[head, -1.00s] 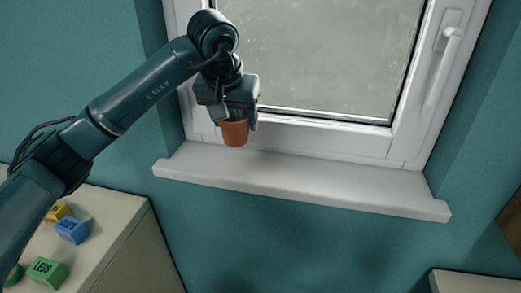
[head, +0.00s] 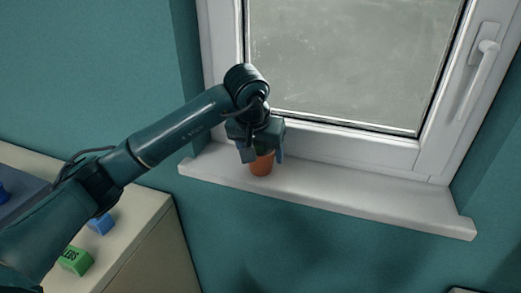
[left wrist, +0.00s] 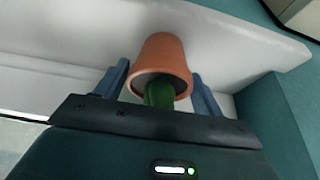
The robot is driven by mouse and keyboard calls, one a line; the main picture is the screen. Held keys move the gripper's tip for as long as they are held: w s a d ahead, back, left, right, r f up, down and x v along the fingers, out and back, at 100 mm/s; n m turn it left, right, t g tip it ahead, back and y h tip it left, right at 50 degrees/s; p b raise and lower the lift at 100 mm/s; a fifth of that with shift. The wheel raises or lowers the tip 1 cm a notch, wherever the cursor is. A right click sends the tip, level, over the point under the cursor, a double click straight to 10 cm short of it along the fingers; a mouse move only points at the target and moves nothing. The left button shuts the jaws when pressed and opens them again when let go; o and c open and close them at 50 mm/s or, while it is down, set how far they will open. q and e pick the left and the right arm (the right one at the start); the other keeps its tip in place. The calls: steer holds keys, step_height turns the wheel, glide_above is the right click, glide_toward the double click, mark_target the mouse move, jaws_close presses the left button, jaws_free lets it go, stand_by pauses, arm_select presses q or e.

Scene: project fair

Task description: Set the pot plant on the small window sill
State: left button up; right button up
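The pot plant, a small terracotta pot (head: 262,164) with a green plant, is in my left gripper (head: 263,153) over the left part of the white window sill (head: 350,199). In the left wrist view the pot (left wrist: 163,58) sits between the two blue fingers (left wrist: 162,82), which close on its sides near the rim. The pot looks upright. Its base is at or just above the sill; I cannot tell whether it touches. The plant is mostly hidden by the gripper. My right gripper is not in view.
The window frame (head: 400,150) with its handle (head: 478,75) stands behind the sill. The sill is bare to the right of the pot. A pale cabinet (head: 140,225) at lower left carries a green block (head: 76,261) and a blue block (head: 101,224).

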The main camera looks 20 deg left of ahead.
arm_select(q)
steer(key=o, duration=0.3)
